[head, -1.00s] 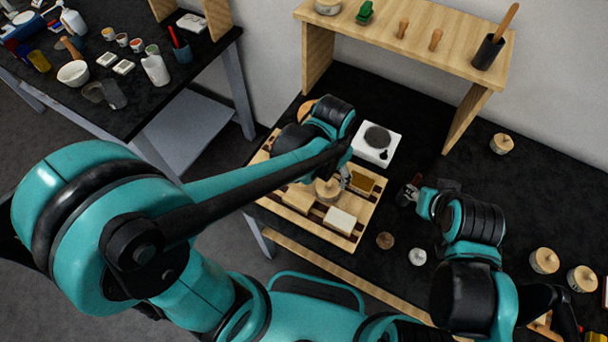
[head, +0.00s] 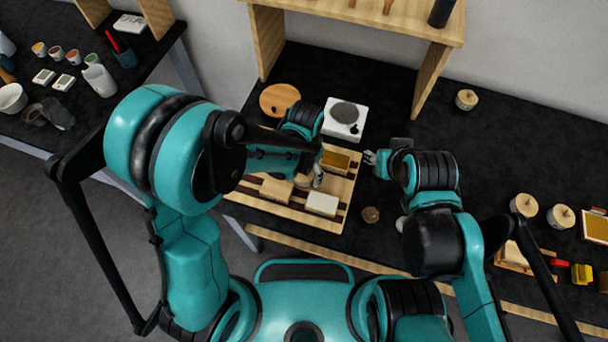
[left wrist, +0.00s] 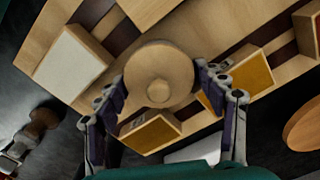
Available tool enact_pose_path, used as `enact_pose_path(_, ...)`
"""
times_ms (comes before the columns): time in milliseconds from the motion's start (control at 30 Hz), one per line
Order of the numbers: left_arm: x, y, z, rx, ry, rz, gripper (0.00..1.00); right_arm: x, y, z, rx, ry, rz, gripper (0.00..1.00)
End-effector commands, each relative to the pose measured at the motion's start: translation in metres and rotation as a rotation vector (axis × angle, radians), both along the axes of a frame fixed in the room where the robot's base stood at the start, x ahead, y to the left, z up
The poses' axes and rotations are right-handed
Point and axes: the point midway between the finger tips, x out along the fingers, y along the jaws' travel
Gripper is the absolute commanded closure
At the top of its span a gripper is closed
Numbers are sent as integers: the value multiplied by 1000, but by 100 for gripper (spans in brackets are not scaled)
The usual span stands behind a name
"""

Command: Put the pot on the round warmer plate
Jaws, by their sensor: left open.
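The pot (left wrist: 175,67), with a round pale wooden lid and knob, stands on a slatted wooden tray (left wrist: 215,45). In the head view the pot (head: 302,181) is partly hidden by my left gripper (head: 317,176). In the left wrist view my left gripper (left wrist: 161,88) is open, with one finger on each side of the pot; whether they touch it I cannot tell. The round warmer plate (head: 344,113) is dark, on a white square base behind the tray, and nothing stands on it. My right gripper (head: 376,160) hovers right of the tray; its finger opening is unclear.
The tray also holds several blocks, including a white-topped one (head: 322,204) and an amber-topped one (head: 336,161). A round wooden board (head: 279,100) lies left of the warmer. A wooden shelf (head: 350,22) spans the back. Lidded pots (head: 523,205) stand at the right.

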Motion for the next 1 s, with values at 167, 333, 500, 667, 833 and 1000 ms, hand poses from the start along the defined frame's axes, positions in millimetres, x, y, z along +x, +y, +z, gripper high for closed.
enact_pose_path(167,0,0,1,0,0,0,30,0,0,1,0,0,0,60)
enact_pose_path(333,0,0,1,0,0,0,72,0,0,1,0,0,0,60)
enact_pose_path(500,0,0,1,0,0,0,87,0,0,1,0,0,0,60)
enact_pose_path(667,0,0,1,0,0,0,87,0,0,1,0,0,0,60)
enact_pose_path(833,1,0,4,0,0,1,87,0,0,3,0,0,0,60)
enact_pose_path(1000,3,0,15,0,0,2,87,0,0,11,0,0,0,60)
